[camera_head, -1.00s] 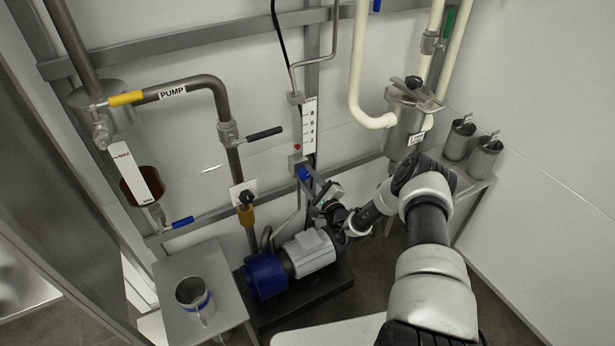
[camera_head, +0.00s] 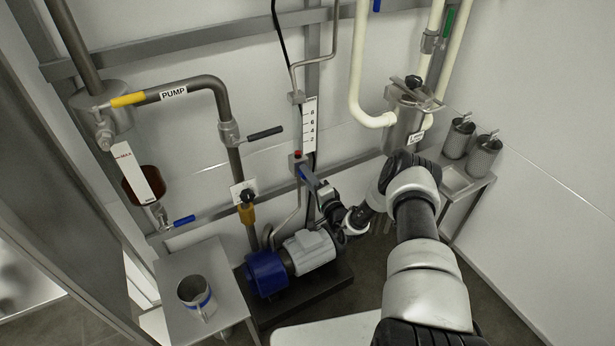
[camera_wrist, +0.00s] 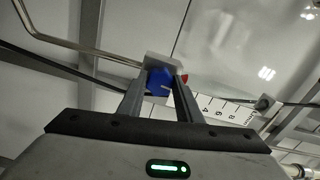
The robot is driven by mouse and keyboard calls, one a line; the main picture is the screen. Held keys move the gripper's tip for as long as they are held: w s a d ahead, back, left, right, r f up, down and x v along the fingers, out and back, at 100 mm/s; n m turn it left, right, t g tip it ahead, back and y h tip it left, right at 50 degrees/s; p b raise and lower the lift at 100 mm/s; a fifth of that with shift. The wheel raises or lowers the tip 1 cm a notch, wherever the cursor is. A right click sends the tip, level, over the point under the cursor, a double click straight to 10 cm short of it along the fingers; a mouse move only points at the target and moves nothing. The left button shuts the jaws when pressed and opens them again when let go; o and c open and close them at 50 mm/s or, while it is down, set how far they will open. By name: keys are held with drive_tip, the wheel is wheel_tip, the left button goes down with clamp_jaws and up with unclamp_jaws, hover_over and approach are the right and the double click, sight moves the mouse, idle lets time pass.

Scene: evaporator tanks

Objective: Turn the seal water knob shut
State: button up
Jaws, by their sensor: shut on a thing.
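The blue seal water knob (camera_wrist: 159,82) sits on a grey metal block (camera_wrist: 163,62) at the lower end of the flow scale (camera_wrist: 222,108). In the wrist view my gripper (camera_wrist: 160,90) has its two fingers on either side of the knob, shut on it. In the head view the knob (camera_head: 303,173) shows as a small blue patch, partly covered by my gripper (camera_head: 309,180). A red float (camera_head: 297,154) sits just above the block, below the scale's lowest number. It also shows beside the block in the wrist view (camera_wrist: 184,78).
A blue and white pump (camera_head: 288,262) stands on the floor below my gripper. A side table (camera_head: 225,285) holds a metal mug (camera_head: 196,294). Two mesh strainers (camera_head: 484,155) stand on a shelf at right.

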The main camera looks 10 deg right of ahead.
drive_tip(key=shift+n, duration=0.7)
drive_tip(key=o, duration=1)
drive_tip(key=shift+o, duration=0.2)
drive_tip(key=shift+s, duration=0.1)
drive_tip(key=p+v, duration=0.2)
drive_tip(key=v, duration=1.5)
drive_tip(key=shift+d, duration=0.1)
